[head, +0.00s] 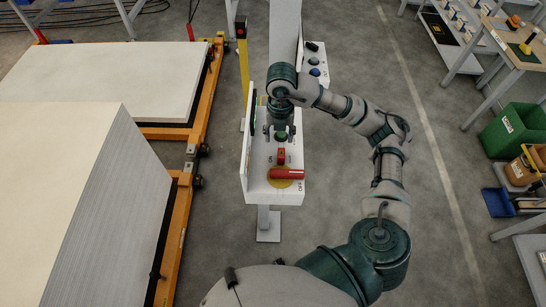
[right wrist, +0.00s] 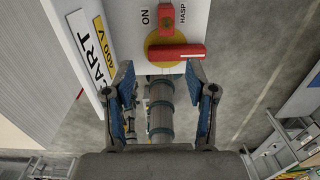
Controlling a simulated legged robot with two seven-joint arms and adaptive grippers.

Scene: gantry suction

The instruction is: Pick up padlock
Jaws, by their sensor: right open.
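A small red block (head: 281,155) sits on the white panel box (head: 254,189), just beyond a red switch handle (head: 287,174). In the right wrist view the red block (right wrist: 181,17) lies beside the word HASP, above the red handle (right wrist: 176,52) on its yellow disc (right wrist: 155,64). I cannot tell whether this block is the padlock or the hasp; no other padlock is clear. My right gripper (head: 279,131) hangs over the box beyond the block. In the right wrist view its fingers (right wrist: 160,72) are spread, with nothing held between them. My left gripper is out of view.
A grey post (head: 285,38) rises behind the box. Stacked pale boards (head: 60,190) and an orange frame (head: 184,205) stand at left. A green crate (head: 510,130) and a workbench (head: 522,48) are at right.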

